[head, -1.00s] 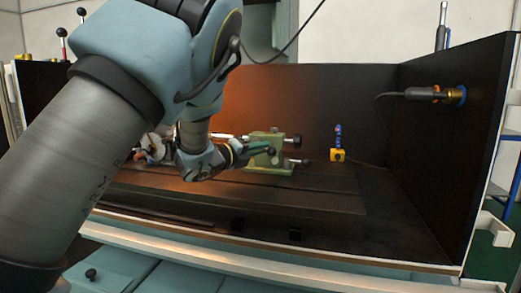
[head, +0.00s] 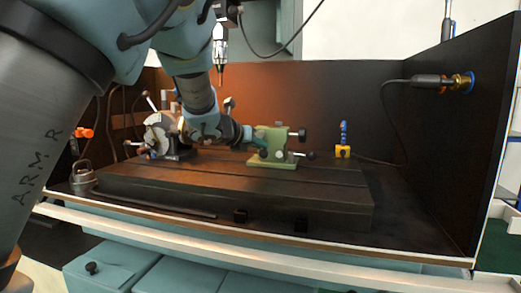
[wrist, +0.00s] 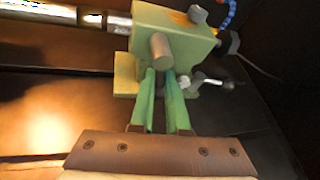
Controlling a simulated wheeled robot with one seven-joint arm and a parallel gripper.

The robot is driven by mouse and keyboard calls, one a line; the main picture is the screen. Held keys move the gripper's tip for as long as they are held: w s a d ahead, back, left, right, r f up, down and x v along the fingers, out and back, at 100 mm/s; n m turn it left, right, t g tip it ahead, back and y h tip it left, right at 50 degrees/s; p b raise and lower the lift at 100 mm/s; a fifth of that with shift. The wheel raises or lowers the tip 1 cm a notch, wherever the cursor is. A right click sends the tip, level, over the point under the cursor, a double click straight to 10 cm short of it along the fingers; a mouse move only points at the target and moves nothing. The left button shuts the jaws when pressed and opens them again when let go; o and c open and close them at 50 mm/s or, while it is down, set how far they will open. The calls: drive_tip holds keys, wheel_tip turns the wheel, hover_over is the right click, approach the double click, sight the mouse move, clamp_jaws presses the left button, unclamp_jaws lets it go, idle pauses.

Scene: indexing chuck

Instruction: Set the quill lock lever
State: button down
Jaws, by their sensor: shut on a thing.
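The green tailstock (head: 285,146) stands on the dark machine table, and its block (wrist: 145,20) fills the top of the wrist view. A short grey cylindrical handle, which looks like the quill lock lever (wrist: 160,46), sticks out of the block's near face. My gripper (wrist: 160,76) has its two green fingers close together at the handle's lower end, shut on it. The exact contact is partly hidden. In the head view my gripper (head: 257,136) is at the tailstock's left side, mostly covering the handle.
Another small lever with a bright ball (wrist: 205,80) lies just right of my fingers. A dark knob (head: 302,134) sits on the tailstock's right. A chuck unit (head: 160,135) stands left. A yellow block with a blue hose (head: 343,151) stands right.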

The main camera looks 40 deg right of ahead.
drive_tip(key=shift+a+f+m+t+y+b, duration=0.2)
drive_tip(key=shift+f+m+t+y+b, duration=0.3)
drive_tip(key=shift+m, duration=0.3)
drive_tip(key=shift+w, duration=0.15)
drive_tip(key=c, duration=1.1)
unclamp_jaws()
drive_tip(key=shift+o, duration=0.8)
drive_tip(key=shift+w+r, duration=0.1)
drive_tip(key=shift+r, duration=0.15)
drive_tip(key=shift+a+r, duration=0.1)
drive_tip(key=shift+r, duration=0.05)
drive_tip(key=v, duration=1)
drive_tip(key=shift+a, duration=0.25)
